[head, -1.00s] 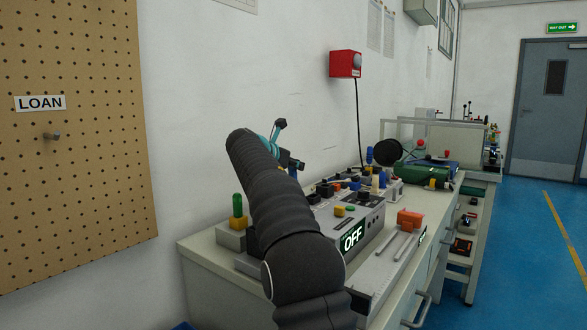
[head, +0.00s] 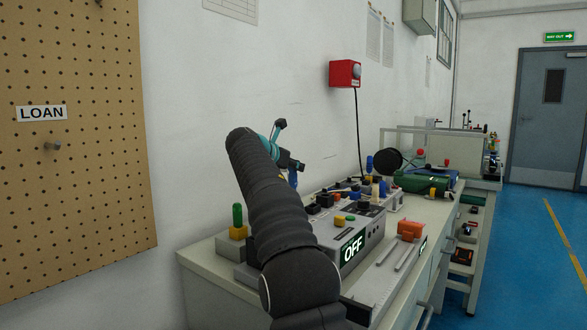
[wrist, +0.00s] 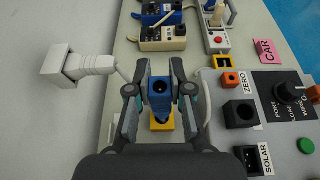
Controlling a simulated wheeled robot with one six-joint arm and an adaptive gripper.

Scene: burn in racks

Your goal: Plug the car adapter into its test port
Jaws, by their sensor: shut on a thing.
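My gripper (wrist: 160,82) is shut on a blue block-shaped piece (wrist: 159,92) with a dark round hole in its top, which I take to be the car adapter. A yellow part (wrist: 162,124) shows just below it; I cannot tell whether it belongs to the piece. In the head view my gripper (head: 290,163) is above the bench, with the blue piece (head: 292,179) hanging below it. A pink CAR label (wrist: 266,51) stands upper right in the wrist view. A yellow-framed dark socket (wrist: 222,62) is left of it, apart from the held piece.
A grey tester with ZERO (wrist: 247,82) and SOLAR (wrist: 252,161) labels, dark sockets and a knob lies to the right. A green-topped post (head: 238,215) stands at the bench's near left.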

